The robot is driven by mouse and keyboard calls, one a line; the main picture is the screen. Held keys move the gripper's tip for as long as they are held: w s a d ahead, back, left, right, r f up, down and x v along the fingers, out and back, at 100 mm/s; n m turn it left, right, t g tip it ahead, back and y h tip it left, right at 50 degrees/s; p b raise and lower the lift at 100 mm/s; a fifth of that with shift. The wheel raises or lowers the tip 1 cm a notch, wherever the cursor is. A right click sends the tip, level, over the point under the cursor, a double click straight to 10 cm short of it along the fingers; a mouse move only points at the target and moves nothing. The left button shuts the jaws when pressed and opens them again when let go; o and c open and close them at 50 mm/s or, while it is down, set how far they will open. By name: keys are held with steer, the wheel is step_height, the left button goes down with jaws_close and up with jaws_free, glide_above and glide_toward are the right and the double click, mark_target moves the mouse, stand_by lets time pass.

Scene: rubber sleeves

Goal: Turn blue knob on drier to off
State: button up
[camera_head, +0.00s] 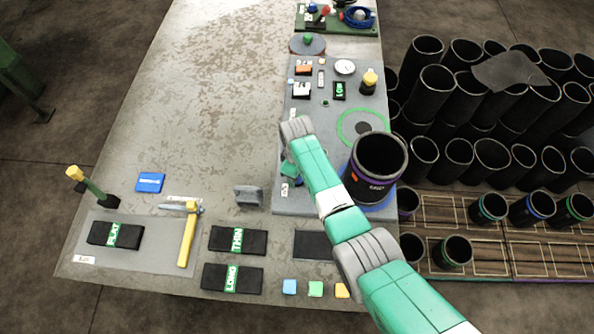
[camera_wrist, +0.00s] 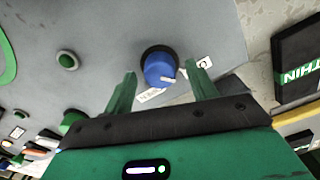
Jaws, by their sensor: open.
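The blue knob (camera_wrist: 158,66) sits on a grey panel (camera_wrist: 105,30) in the wrist view. Its white pointer mark faces the lower right, and small white labels lie below and to the right of it. My gripper (camera_wrist: 162,70) is open, with one green finger to the left of the knob and one to the right. Both fingers look apart from the knob; the height of the tips over it is hard to tell. In the head view the knob is hidden by my arm, and my gripper (camera_head: 289,170) shows only partly over the grey panel's left edge.
A black sleeve (camera_head: 375,165) stands on a blue ring close to the right of my arm. A green button (camera_wrist: 67,61) lies left of the knob. Flat black packs (camera_head: 237,240) and a yellow-handled hammer (camera_head: 187,238) lie at the front. The table's middle left is clear.

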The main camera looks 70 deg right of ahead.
steer(key=shift+r, duration=0.1)
step_height(320, 180, up, 8)
steer(key=shift+f+p, duration=0.2)
steer(key=shift+p, duration=0.7)
